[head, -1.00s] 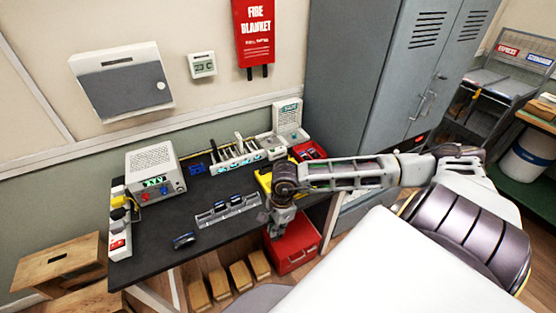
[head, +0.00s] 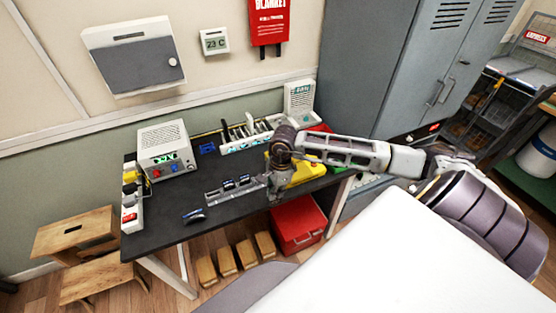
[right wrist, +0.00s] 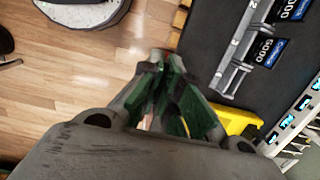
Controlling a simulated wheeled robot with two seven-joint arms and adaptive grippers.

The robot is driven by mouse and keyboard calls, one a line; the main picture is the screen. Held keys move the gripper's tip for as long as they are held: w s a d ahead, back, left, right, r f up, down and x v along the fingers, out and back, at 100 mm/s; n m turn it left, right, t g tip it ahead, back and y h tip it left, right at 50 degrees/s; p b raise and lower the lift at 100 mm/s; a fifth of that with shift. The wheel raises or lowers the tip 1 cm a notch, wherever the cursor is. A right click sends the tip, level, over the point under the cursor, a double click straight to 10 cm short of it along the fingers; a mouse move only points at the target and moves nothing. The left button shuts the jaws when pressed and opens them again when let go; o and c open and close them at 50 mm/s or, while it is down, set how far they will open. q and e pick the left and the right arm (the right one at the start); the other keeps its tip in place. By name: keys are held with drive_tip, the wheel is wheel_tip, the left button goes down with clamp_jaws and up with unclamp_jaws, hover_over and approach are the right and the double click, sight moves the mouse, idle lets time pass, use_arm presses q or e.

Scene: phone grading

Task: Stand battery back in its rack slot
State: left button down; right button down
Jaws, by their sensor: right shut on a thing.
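The grey battery rack (head: 218,196) lies on the dark desk with two dark batteries (head: 244,180) standing in it; other slots look empty. The rack also shows in the right wrist view (right wrist: 231,69), with blue-labelled batteries (right wrist: 267,50). A dark blue item (head: 193,215) lies flat in front of the rack; I cannot tell if it is a battery. My right gripper (head: 273,194) is at the desk's front edge, just right of the rack. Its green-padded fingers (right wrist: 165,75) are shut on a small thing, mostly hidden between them. My left gripper is out of view.
A yellow bin (head: 307,172) stands right behind my right gripper. A grey instrument (head: 163,146) and a phone stand row (head: 245,139) are at the back. A red box (head: 298,222) is on the floor below.

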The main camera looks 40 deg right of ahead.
drive_tip(key=w+d+b, duration=0.3)
drive_tip(key=w+b, duration=0.2)
drive_tip(key=w, duration=1)
drive_tip(key=shift+d+f, duration=0.15)
drive_tip(key=shift+d, duration=0.15)
idle(0.5)
drive_tip(key=shift+f+b, duration=1.85)
drive_tip(key=shift+f, duration=0.3)
idle(2.2)
drive_tip(key=c, duration=1.6)
unclamp_jaws()
drive_tip(key=shift+o, duration=0.2)
drive_tip(key=shift+r, duration=0.15)
wheel_tip(320, 180, up, 12)
drive_tip(key=d, duration=0.1)
drive_tip(key=shift+s+d+f, duration=0.15)
drive_tip(key=shift+d+f, duration=0.05)
